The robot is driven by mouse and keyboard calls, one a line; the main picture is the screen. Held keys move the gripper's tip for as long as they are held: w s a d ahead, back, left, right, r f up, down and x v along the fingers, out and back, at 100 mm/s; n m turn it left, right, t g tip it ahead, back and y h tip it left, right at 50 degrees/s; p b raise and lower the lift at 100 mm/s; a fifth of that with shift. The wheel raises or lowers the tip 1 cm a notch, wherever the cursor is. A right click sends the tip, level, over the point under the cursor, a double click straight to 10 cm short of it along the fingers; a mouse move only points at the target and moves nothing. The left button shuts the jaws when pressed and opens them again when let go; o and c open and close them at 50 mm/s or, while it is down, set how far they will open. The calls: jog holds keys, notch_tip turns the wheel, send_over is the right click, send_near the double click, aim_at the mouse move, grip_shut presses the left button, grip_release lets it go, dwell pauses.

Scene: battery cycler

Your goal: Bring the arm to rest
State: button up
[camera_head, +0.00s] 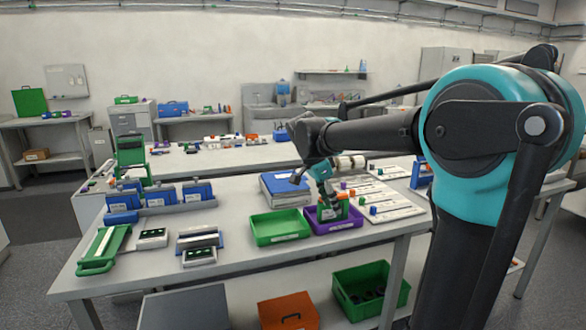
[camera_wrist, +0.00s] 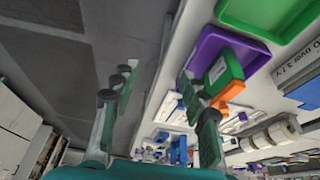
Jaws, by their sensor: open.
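My arm (camera_head: 480,130) reaches in from the right over the table, with a black forearm and teal joints.
A green tray (camera_head: 280,238) stands beside the purple one. A blue binder (camera_head: 286,199), white strips (camera_head: 392,212) with coloured knobs and blue modules (camera_head: 198,191) share the table (camera_head: 235,260). A green crate (camera_head: 352,312) and an orange toolbox (camera_head: 290,313) sit below.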

jog(key=s+d+f+n+t+y, duration=0.1)
jog(key=s+d+f+n, duration=0.3)
jog(key=s+f, duration=0.5)
jog(key=s+d+f+n+t+y, duration=0.1)
jog(key=s+d+f+n+y, duration=0.2)
jog(key=s+f+n, duration=0.6)
notch_tip(320, 180, down, 4)
jog(key=shift+s+d+r+t, duration=0.1)
jog(key=shift+s+d+t, duration=0.3)
jog(key=shift+s, duration=0.3)
